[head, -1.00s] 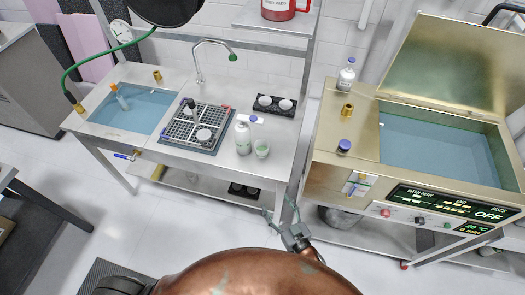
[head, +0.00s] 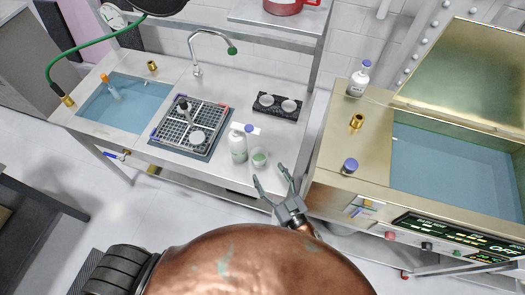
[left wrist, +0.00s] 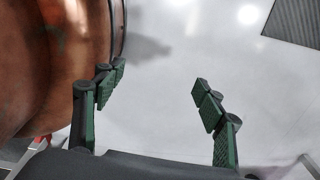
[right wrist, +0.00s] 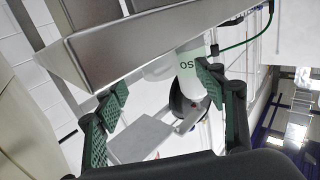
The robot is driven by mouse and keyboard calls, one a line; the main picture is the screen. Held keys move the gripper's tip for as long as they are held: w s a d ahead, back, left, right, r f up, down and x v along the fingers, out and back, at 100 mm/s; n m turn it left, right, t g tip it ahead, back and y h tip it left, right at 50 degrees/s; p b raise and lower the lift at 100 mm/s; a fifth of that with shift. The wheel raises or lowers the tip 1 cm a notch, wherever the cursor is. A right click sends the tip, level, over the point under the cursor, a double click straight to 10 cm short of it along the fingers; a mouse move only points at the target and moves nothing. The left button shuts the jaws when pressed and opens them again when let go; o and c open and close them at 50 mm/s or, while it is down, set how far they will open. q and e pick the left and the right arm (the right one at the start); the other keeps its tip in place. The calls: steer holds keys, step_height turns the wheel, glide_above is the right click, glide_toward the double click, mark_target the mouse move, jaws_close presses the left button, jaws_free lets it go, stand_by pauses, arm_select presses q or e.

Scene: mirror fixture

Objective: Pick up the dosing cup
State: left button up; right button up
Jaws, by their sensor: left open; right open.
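The dosing cup is a small clear cup with green in it (head: 259,159), standing near the front edge of the steel bench, right of a white bottle with a blue top (head: 238,146). My right gripper (head: 269,175) is open and empty, just in front of the cup and apart from it. In the right wrist view the open fingers (right wrist: 162,78) frame a pale, see-through shape by the bench edge; I cannot tell surely that it is the cup. The bottle shows behind it there. My left gripper (left wrist: 160,76) is open and empty over the floor, beside my copper-coloured body.
A rack tray (head: 187,127) stands left of the bottle, with a water basin (head: 128,105) further left. A black holder with two white discs (head: 277,106) lies behind the cup. A brass-coloured water bath (head: 370,185) stands to the right, across a narrow gap.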

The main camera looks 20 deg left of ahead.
mark_target(263, 162)
steer(key=x, duration=0.2)
steer(key=shift+w+a+r, duration=0.2)
steer(key=shift+w, duration=0.1)
steer(key=x, duration=0.3)
steer(key=shift+w+a+r+b, duration=0.1)
steer(key=shift+w+r+b, duration=0.05)
steer(key=shift+r+b, duration=0.2)
steer(key=shift+w+a, duration=0.25)
arm_select(q)
steer(key=shift+s+f, duration=0.2)
steer(key=shift+s, duration=0.4)
steer(key=shift+s+f, duration=0.2)
steer(key=shift+s, duration=0.4)
arm_select(e)
steer(key=c, duration=0.8)
